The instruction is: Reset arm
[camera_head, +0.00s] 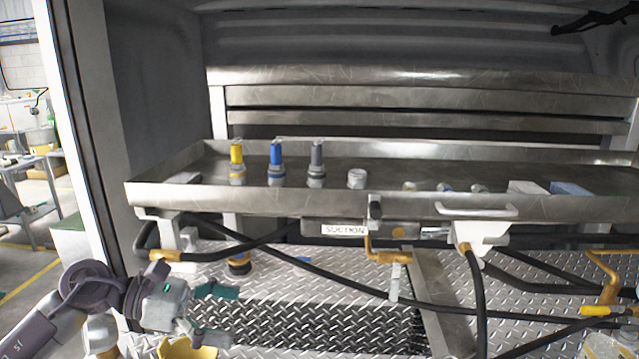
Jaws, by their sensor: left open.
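My left gripper (222,314) is at the lower left, in front of the tread-plate floor and below the metal tray. Its two fingers are apart, and nothing shows between them. My left arm comes in from the bottom left corner. My right gripper does not show in this view.
A metal tray (330,197) spans the view, with a yellow-topped fitting (237,160), a blue-topped fitting (276,163) and a grey fitting (317,163) upright on it. Black hoses (335,272) cross below it. A yellow object (187,348) lies under the gripper. Tread plate (290,320) is right.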

